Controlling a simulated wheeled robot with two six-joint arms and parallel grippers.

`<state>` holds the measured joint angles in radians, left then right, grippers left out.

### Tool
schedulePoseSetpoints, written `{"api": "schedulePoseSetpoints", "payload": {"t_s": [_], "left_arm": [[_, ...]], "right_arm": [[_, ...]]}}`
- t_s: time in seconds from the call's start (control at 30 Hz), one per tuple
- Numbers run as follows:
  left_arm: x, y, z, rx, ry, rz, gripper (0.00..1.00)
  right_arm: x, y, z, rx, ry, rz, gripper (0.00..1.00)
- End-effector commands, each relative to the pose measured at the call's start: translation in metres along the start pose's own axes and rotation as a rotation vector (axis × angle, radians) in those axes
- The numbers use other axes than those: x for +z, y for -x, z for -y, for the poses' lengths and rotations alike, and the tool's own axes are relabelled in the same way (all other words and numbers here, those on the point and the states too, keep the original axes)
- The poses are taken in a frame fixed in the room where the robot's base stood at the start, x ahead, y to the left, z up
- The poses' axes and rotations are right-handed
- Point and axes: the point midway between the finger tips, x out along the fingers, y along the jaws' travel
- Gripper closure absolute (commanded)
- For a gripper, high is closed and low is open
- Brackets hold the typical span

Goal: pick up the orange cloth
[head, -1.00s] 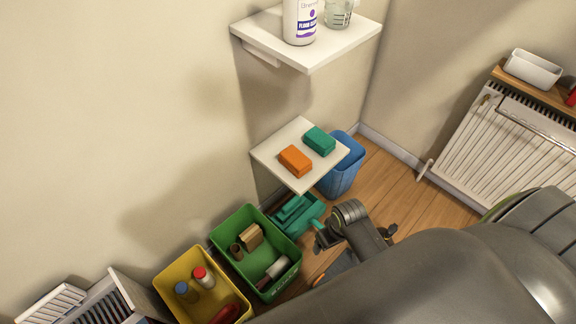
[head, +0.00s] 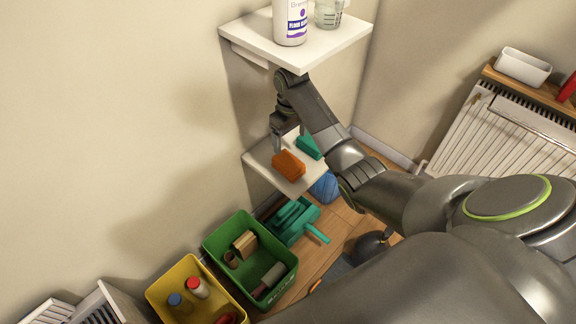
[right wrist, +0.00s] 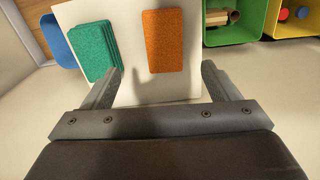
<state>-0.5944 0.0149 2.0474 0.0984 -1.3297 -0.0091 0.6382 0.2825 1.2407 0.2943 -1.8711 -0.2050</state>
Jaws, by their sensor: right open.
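The orange cloth (head: 288,164) is a folded block lying on the small lower white shelf (head: 262,172). A teal folded cloth (head: 308,147) lies beside it, partly hidden by my right arm. My right gripper (head: 288,142) is open and empty above the shelf, near the cloths. In the right wrist view the orange cloth (right wrist: 164,41) shows ahead, between the lines of the two open fingers (right wrist: 160,85). The teal cloth (right wrist: 95,50) shows there in front of the left finger. I do not see my left gripper in the head view.
An upper white shelf (head: 300,58) with a bottle (head: 290,20) and a clear container (head: 329,12) overhangs close to my right wrist. Below are a green crate (head: 210,243), a yellow crate (head: 157,292), a teal item (head: 290,218) and a blue bin (head: 326,187).

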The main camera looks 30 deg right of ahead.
Motion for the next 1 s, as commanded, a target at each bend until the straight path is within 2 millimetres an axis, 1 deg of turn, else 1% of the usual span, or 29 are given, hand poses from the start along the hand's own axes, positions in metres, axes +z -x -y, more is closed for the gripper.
{"api": "schedulePoseSetpoints", "payload": {"t_s": [0.03, 0.2, 0.3, 0.47, 0.7, 0.8, 1.0], "left_arm": [[-0.001, -0.001, -0.001, 0.006, 0.001, -0.013, 0.64], [-0.008, 0.008, -0.006, 0.029, 0.0, -0.058, 0.64], [-0.011, 0.012, -0.008, 0.04, -0.001, -0.075, 0.64], [-0.013, 0.015, -0.009, 0.049, -0.002, -0.091, 0.64], [-0.02, 0.029, -0.016, 0.085, -0.009, -0.159, 0.64], [-0.022, 0.035, -0.018, 0.096, -0.011, -0.179, 0.64], [-0.023, 0.039, -0.02, 0.102, -0.013, -0.187, 0.64]], "right_arm": [[0.001, -0.014, 0.001, -0.003, -0.001, 0.005, 0.18], [0.001, -0.044, 0.001, -0.002, -0.001, 0.003, 0.18], [0.001, -0.054, 0.001, -0.002, 0.0, 0.002, 0.18], [0.0, -0.063, 0.003, -0.001, 0.0, 0.002, 0.18], [-0.004, -0.097, 0.009, -0.001, 0.0, 0.002, 0.18], [-0.004, -0.106, 0.009, 0.0, 0.0, 0.002, 0.18], [-0.004, -0.109, 0.008, 0.0, 0.0, 0.001, 0.18]]}}
